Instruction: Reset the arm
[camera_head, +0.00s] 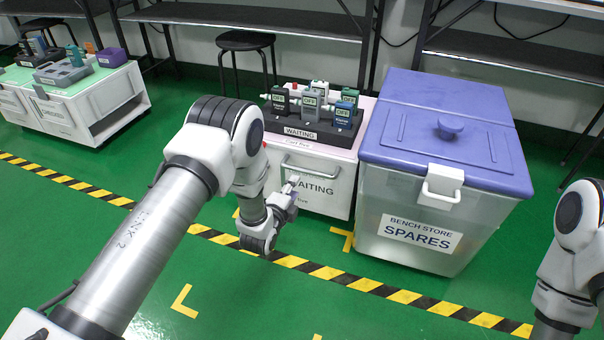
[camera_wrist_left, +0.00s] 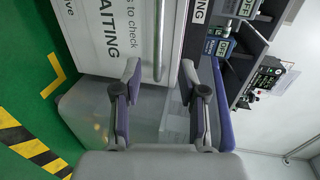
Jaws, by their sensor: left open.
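My left arm reaches in from the left in the head view, and its gripper (camera_head: 291,190) hangs in front of the white waiting cabinet (camera_head: 325,200), below the cabinet's handle. In the left wrist view the two fingers of my left gripper (camera_wrist_left: 165,78) stand apart with nothing between them. My right arm shows at the right edge of the head view, but its gripper is out of the picture. Several handheld testers (camera_head: 313,102) stand upright in a dark rack (camera_head: 300,132) marked WAITING on top of the cabinet.
A clear spares bin (camera_head: 385,235) with a blue lid (camera_head: 450,120) stands right of the cabinet. A white cart (camera_head: 85,110) with tools stands at the far left. A black stool (camera_head: 245,40) and shelves are behind. The green floor (camera_head: 250,300) in front has striped tape and is clear.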

